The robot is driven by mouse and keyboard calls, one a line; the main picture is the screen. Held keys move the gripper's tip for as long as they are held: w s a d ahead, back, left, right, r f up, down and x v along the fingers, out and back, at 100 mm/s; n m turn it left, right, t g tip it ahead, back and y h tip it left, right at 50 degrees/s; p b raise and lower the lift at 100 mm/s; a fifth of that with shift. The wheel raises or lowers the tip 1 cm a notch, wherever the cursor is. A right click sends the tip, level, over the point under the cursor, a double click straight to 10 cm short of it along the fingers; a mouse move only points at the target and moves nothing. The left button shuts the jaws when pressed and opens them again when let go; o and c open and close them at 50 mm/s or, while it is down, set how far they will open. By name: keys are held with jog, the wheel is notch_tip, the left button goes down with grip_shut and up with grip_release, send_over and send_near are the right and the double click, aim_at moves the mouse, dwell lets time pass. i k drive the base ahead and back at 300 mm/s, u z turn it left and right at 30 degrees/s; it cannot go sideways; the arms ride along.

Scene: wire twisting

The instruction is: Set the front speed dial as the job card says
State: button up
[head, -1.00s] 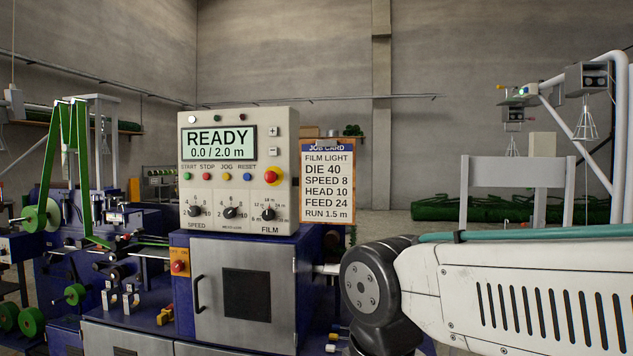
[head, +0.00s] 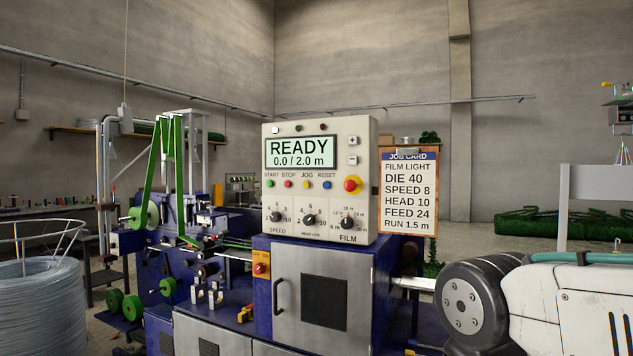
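The control box (head: 320,225) is cream with a lit display (head: 301,152) reading READY, 0.0 / 2.0 m. The speed dial (head: 277,216) is the small black knob at its lower left, labelled SPEED. Its exact pointer setting is too small to tell. The job card (head: 409,192) hangs to the right of the box and reads FILM LIGHT, DIE 40, SPEED 8, HEAD 10, FEED 24, RUN 1.5 m. My arm shows at the lower right, but my gripper is out of view.
A middle dial (head: 310,219) and a FILM dial (head: 348,222) sit right of the speed dial. A red stop button (head: 352,185) sticks out above them. The blue machine (head: 318,290) stands under the box. A wire coil (head: 42,305) stands at the left.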

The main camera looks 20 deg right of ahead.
aim_at(276, 216)
jog(key=k, duration=0.6)
jog(key=u, duration=0.9)
jog(key=i, duration=1.15)
jog(key=z, duration=0.7)
jog(key=i, duration=0.45)
jog(key=z, duration=0.5)
